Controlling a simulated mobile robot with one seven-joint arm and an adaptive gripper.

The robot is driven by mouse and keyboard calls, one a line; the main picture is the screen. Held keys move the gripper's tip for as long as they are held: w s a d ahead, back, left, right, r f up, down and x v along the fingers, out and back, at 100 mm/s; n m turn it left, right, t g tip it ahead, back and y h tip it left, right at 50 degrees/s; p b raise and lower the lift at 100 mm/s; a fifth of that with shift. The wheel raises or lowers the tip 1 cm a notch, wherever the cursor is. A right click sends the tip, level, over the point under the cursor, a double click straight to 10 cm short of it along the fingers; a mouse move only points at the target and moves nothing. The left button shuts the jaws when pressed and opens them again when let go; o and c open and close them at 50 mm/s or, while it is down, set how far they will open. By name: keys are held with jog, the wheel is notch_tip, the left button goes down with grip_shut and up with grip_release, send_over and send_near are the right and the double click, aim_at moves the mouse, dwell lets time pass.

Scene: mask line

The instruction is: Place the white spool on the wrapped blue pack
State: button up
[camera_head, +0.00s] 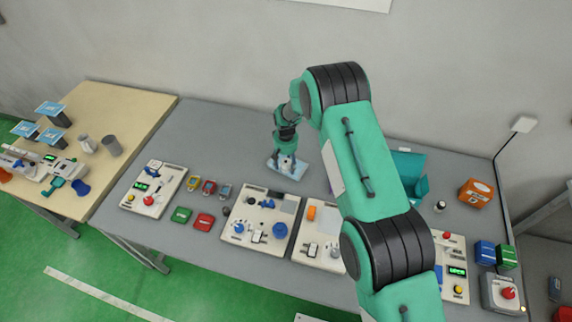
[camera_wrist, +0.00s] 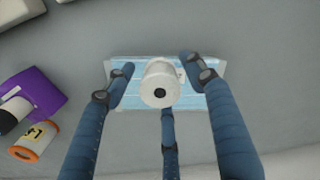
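The white spool (camera_wrist: 160,84) is in the middle of the wrist view, its round end with a dark centre hole facing the camera. It overlaps the wrapped blue pack (camera_wrist: 122,99), a flat blue-and-white striped pack in clear wrap, and appears to stand on it. In the head view the pack (camera_head: 296,173) lies flat on the grey table, below my gripper (camera_head: 285,156). In the wrist view my gripper's three fingers (camera_wrist: 160,78) are spread around the spool. Gaps show beside the left and right fingertips; contact at the lower finger is unclear. The spool's base is hidden.
A purple item (camera_wrist: 40,92) and an orange-rimmed yellow-and-white roll (camera_wrist: 35,141) lie left of the pack in the wrist view. In the head view, a teal bin (camera_head: 408,165) stands to the right, and several device boards line the table's front.

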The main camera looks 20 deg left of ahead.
aim_at(286, 161)
jog(key=shift+r, duration=0.15)
notch_tip(286, 161, up, 12)
jog(key=b, duration=0.1)
dwell(0.9)
dwell(0.7)
